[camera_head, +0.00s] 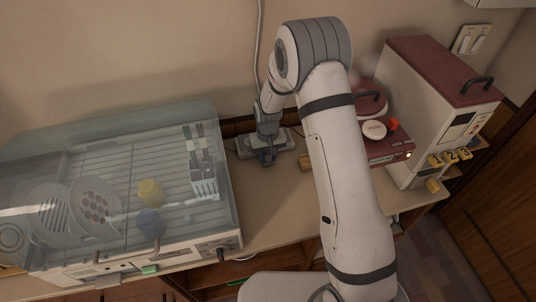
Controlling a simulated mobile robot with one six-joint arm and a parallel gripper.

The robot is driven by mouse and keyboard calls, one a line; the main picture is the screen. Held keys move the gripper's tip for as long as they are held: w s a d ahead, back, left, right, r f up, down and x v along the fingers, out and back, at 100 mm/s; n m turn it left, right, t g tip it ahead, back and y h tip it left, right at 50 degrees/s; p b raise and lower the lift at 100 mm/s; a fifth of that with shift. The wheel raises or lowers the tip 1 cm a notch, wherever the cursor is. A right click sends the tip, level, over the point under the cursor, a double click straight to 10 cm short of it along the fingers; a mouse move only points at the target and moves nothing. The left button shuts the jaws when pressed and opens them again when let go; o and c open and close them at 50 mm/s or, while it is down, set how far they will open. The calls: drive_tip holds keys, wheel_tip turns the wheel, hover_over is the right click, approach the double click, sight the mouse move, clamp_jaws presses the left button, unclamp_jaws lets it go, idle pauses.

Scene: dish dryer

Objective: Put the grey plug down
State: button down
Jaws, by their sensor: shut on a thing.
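My gripper (268,153) points down at the back of the counter, just right of the dish dryer. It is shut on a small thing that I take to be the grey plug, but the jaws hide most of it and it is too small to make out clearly. A pale, long, low block like a power strip (245,146) lies directly behind and below the gripper, against the wall. I cannot tell whether the plug touches this block or the counter.
The dish dryer (228,222) with plates and cups fills the left. A red-topped appliance (386,152) and a tall white-and-red box (425,100) stand right. Bare counter (265,205) lies in front of my gripper. A pale cable (258,45) runs down the wall.

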drive_tip(key=shift+f+b, duration=0.6)
drive_tip(key=shift+b, duration=0.05)
drive_tip(key=c, duration=1)
unclamp_jaws()
drive_tip(key=shift+c, duration=0.2)
